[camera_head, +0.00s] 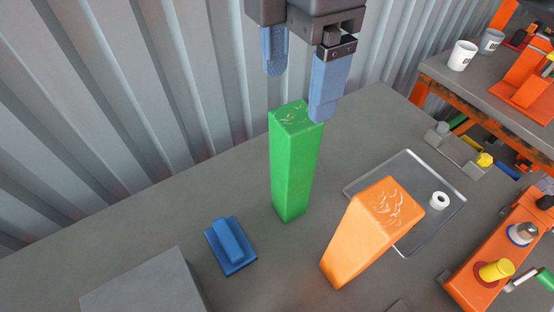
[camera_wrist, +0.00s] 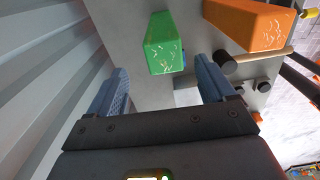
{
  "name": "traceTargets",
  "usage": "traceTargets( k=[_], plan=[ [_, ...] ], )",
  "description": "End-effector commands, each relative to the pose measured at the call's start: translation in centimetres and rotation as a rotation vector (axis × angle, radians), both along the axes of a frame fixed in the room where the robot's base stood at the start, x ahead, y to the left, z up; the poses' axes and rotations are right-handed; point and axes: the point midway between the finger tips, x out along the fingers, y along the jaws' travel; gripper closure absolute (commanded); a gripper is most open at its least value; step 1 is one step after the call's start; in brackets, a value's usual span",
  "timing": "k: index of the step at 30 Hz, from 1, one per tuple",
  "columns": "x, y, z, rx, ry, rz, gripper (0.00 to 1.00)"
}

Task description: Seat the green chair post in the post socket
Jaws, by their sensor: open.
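The green chair post (camera_head: 293,165) stands upright on the grey table, its scuffed top facing up. My gripper (camera_head: 298,95) is open, with its blue fingers at the post's top end. The right finger overlaps the top's right edge in the head view; I cannot tell whether it touches. In the wrist view the green post (camera_wrist: 165,45) shows in line with the gap between the spread fingers (camera_wrist: 160,66), and nothing is held. I cannot make out the post socket in either view.
An orange post (camera_head: 365,235) stands right of the green one, before a clear tray (camera_head: 420,235) with a white roll (camera_head: 440,201). A blue handled block (camera_head: 230,246) and a grey box (camera_head: 140,288) lie left. A corrugated wall (camera_head: 100,110) runs behind.

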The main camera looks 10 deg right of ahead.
Motion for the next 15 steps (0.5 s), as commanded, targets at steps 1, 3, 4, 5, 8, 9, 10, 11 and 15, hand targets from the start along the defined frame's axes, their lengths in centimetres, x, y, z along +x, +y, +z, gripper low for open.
traceTargets(
  k=[1,3,4,5,8,9,10,11,15],
  plan=[
    [-0.1,0.0,-0.6,0.0,0.002,0.0,0.17],
    [-0.1,0.0,-1.4,0.002,0.002,0.001,0.17],
    [-0.1,0.0,-1.6,0.001,0.003,0.001,0.17],
    [-0.1,0.0,-1.9,0.0,0.002,0.001,0.17],
    [-0.2,0.0,-2.8,0.001,0.001,0.0,0.17],
    [-0.3,-0.1,-3.4,0.001,0.001,0.0,0.17],
    [-0.4,-0.1,-3.8,0.0,0.002,0.0,0.17],
    [-0.4,-0.1,-4.3,0.0,0.002,-0.001,0.17],
    [-0.5,-0.1,-6.2,0.0,0.002,-0.001,0.17]
  ],
)
